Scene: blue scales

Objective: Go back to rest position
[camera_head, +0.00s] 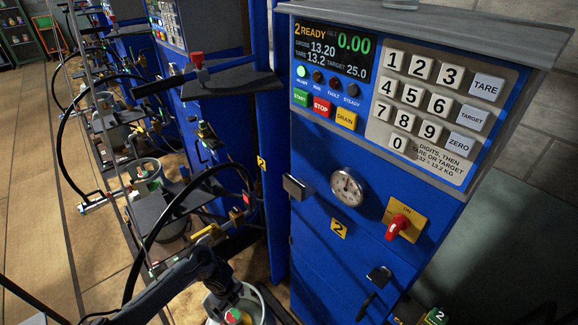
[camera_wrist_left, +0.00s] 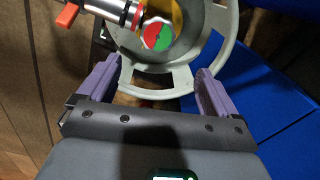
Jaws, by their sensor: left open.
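My left gripper (camera_head: 226,297) is low in the head view, at the end of my dark arm, by the top of a grey gas cylinder (camera_head: 258,300). In the left wrist view my left gripper (camera_wrist_left: 154,88) has its two purple fingers spread wide. The cylinder's pale ring collar (camera_wrist_left: 150,80) lies just beyond and between the fingers; I cannot tell whether they touch it. Inside the collar is a red and green valve cap (camera_wrist_left: 157,34). My right gripper is not in view.
A blue scale cabinet (camera_head: 340,190) with display, keypad and red knob (camera_head: 398,226) stands close on the right. A black hose (camera_head: 150,240) arches over my arm's area. In the wrist view a metal coupling with an orange lever (camera_wrist_left: 68,14) reaches the valve. More stations line the left.

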